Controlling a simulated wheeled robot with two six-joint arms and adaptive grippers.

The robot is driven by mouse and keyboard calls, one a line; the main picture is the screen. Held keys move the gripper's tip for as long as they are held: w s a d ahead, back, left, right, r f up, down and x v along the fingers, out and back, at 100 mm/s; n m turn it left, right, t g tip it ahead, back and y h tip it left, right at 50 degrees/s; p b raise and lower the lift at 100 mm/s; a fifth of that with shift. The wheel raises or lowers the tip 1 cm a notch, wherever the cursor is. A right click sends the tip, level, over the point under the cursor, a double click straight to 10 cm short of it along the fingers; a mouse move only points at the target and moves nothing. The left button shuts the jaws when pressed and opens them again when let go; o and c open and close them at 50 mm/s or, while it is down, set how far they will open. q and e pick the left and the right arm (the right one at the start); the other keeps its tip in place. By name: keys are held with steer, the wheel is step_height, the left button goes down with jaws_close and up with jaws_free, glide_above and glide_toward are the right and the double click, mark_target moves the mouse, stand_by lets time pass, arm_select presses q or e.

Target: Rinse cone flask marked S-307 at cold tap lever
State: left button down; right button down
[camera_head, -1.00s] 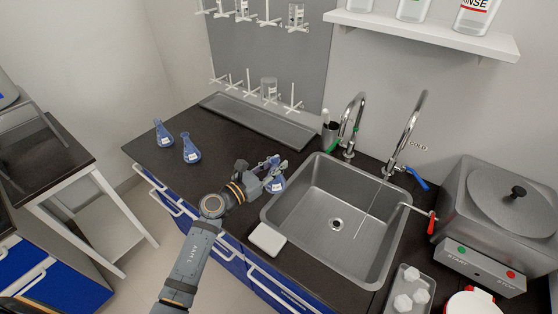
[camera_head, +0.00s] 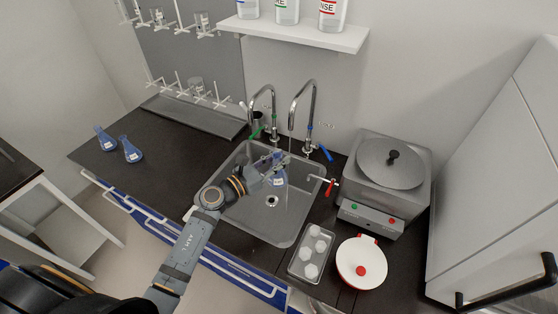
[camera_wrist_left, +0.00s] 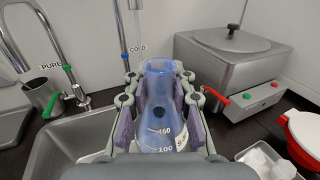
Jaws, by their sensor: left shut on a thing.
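My left gripper (camera_head: 277,168) is shut on a blue cone flask (camera_head: 279,181) and holds it upright over the sink (camera_head: 240,221). I cannot tell whether the stream enters the flask's mouth. My right gripper is out of view.
A second tap (camera_head: 269,103) with a green lever (camera_head: 256,133) stands left of the cold tap. A red lever (camera_head: 329,188) is at the sink's right edge, near a lidded metal bath (camera_head: 380,180). Two other blue flasks (camera_head: 131,150) stand on the left counter.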

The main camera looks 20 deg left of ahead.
arm_select(q)
steer(key=w+d+b, duration=0.1)
steer(key=w+d, duration=0.1)
steer(key=w, duration=0.6)
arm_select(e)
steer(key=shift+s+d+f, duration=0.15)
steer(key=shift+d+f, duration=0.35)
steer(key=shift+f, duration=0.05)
arm_select(q)
steer(key=shift+r, duration=0.1)
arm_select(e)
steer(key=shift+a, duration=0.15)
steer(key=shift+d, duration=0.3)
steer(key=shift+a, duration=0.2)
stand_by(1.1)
